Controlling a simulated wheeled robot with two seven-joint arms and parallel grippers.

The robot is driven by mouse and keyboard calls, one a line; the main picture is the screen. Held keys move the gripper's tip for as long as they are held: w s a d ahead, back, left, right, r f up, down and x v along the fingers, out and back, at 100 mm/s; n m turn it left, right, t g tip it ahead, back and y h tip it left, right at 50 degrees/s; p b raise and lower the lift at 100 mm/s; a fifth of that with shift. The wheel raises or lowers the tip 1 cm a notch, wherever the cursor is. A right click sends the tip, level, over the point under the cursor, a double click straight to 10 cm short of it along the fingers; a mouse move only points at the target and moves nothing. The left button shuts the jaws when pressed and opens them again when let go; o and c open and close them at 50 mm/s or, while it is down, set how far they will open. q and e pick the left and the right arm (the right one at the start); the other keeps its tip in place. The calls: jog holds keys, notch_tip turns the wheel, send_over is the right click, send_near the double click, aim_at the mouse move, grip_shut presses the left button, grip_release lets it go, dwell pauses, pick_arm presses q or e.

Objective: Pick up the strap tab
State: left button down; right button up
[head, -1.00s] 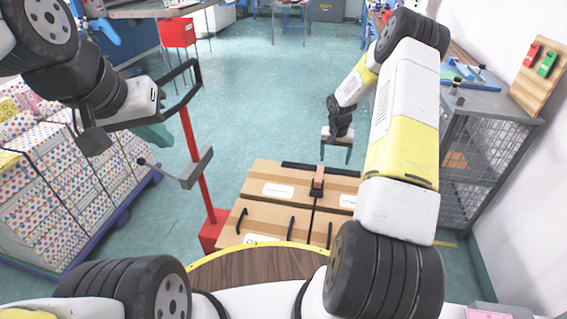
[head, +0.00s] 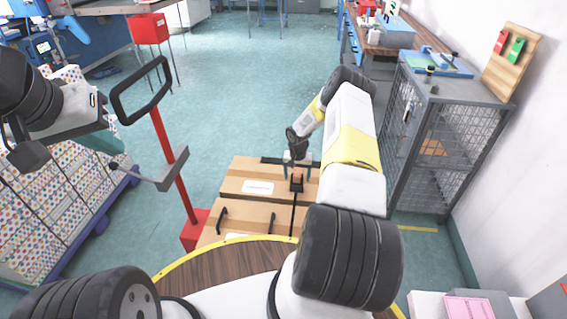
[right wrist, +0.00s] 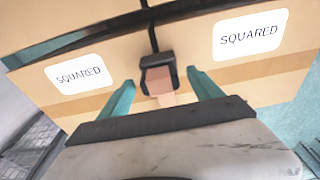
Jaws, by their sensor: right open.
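The strap tab (head: 297,182) is a small tan piece with a black clip, on top of the cardboard boxes in the middle of the head view. In the right wrist view the tab (right wrist: 160,84) stands between my two teal fingers. My right gripper (head: 298,172) is open, with one finger on each side of the tab and visible gaps, so it is not gripping it. The fingers also show in the right wrist view (right wrist: 161,85). My left gripper (head: 104,143) is at the left, away from the boxes; its jaws are not clear.
The cardboard boxes (head: 240,205) have black handles and white labels. A red post (head: 172,160) with a black loop handle stands left of them. A dotted stack (head: 50,200) is at far left. A wire cage cabinet (head: 455,150) stands at right.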

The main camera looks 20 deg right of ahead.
jog(key=shift+f, duration=0.1)
jog(key=shift+c, duration=0.2)
grip_shut()
